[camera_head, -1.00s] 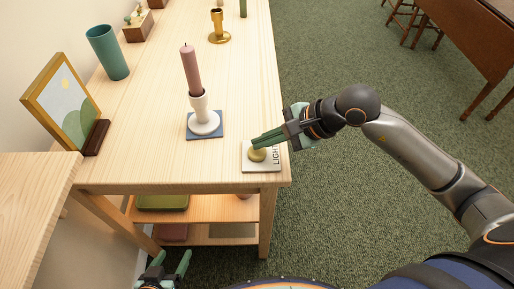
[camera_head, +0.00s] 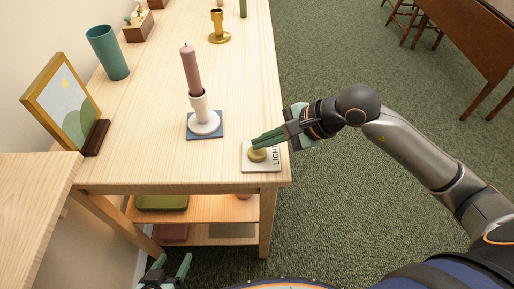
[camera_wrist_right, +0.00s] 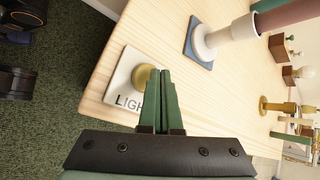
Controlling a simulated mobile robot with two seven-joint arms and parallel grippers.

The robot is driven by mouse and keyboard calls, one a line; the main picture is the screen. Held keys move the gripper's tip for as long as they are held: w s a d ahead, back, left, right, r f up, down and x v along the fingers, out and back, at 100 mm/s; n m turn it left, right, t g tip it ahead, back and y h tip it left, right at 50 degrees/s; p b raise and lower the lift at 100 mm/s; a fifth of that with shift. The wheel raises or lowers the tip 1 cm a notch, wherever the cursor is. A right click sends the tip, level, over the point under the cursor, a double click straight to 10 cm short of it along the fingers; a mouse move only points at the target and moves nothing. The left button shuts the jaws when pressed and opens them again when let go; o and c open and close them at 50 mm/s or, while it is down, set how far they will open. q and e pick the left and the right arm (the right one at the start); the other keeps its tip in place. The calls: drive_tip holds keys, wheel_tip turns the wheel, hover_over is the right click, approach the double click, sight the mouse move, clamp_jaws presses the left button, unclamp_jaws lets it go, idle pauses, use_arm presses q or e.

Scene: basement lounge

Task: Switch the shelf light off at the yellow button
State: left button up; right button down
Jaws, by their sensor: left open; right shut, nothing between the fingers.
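The yellow button (camera_head: 257,155) sits on a pale plate (camera_head: 262,167) marked "LIGHT" at the near right corner of the wooden table. In the right wrist view the button (camera_wrist_right: 144,76) lies just left of the fingertips, partly covered by them. My right gripper (camera_head: 254,143) is shut and empty, its green fingertips over the button. I cannot tell whether they touch it. My left gripper (camera_head: 170,267) is open and empty, low at the bottom edge in front of the table. No shelf light can be made out.
A pink candle in a white holder (camera_head: 205,122) stands on a blue coaster left of the plate. Lower shelves (camera_head: 222,208) are under the tabletop.

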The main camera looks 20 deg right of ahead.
sight(263, 152)
idle(0.4)
drive_tip(key=shift+f+b, duration=0.5)
drive_tip(key=shift+b, duration=0.2)
drive_tip(key=shift+r, duration=0.5)
drive_tip(key=shift+r+p, duration=1.7)
drive_tip(key=shift+r, duration=1.35)
